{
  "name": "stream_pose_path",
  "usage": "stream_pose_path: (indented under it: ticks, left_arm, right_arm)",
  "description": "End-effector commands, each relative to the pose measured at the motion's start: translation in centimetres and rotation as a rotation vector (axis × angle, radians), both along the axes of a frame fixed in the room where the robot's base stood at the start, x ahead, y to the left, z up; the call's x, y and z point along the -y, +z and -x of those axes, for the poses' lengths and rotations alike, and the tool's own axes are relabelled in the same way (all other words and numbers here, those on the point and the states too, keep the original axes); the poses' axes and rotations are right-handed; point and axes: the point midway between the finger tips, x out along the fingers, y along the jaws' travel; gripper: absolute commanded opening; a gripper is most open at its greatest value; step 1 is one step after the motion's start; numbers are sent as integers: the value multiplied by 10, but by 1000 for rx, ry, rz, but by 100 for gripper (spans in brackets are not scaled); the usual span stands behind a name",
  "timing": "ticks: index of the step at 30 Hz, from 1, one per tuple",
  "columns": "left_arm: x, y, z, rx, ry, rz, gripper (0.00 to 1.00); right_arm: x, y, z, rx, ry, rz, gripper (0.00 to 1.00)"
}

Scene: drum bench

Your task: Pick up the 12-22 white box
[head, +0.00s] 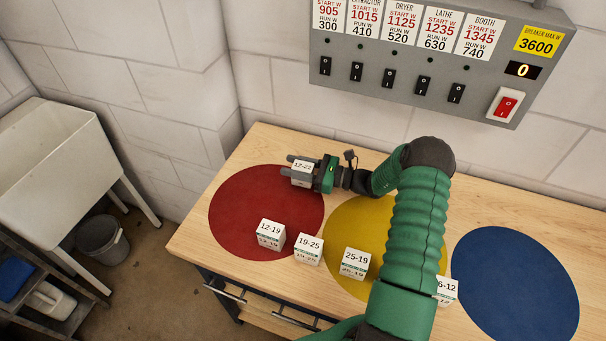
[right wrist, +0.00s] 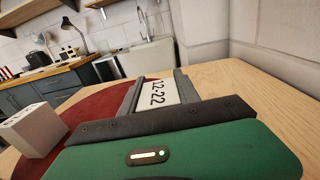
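The white box labelled 12-22 (head: 303,172) is at the upper right edge of the red disc (head: 250,215). My right gripper (head: 302,171) reaches it from the right, with one finger on each side of the box. In the right wrist view the 12-22 box (right wrist: 158,92) sits between the two dark fingers (right wrist: 158,95), with little or no gap at its sides. Whether it rests on the bench or is slightly raised is hard to tell. My left gripper is not in view.
White boxes 12-19 (head: 270,235), 19-25 (head: 308,249), 25-19 (head: 354,263) and a partly hidden 6-12 (head: 446,291) stand along the front. Yellow (head: 345,215) and blue (head: 515,285) discs lie on the wooden bench (head: 480,215). A grey switch panel (head: 430,70) hangs behind.

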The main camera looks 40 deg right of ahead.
Motion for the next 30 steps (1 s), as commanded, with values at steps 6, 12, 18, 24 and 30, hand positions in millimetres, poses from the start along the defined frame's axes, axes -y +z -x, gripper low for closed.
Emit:
stream_pose_path:
  ticks: [6,12,18,24,30]
  left_arm:
    - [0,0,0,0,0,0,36]
    - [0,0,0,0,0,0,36]
    - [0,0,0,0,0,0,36]
    - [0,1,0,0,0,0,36]
    - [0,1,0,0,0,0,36]
  right_arm:
    - [-1,-1,0,-2,0,0,0]
    - [-1,0,0,-2,0,0,0]
    - [-1,6,0,-1,0,1,0]
    - [0,33,0,0,0,4,0]
    - [-15,39,37,-3,-1,-2,0]
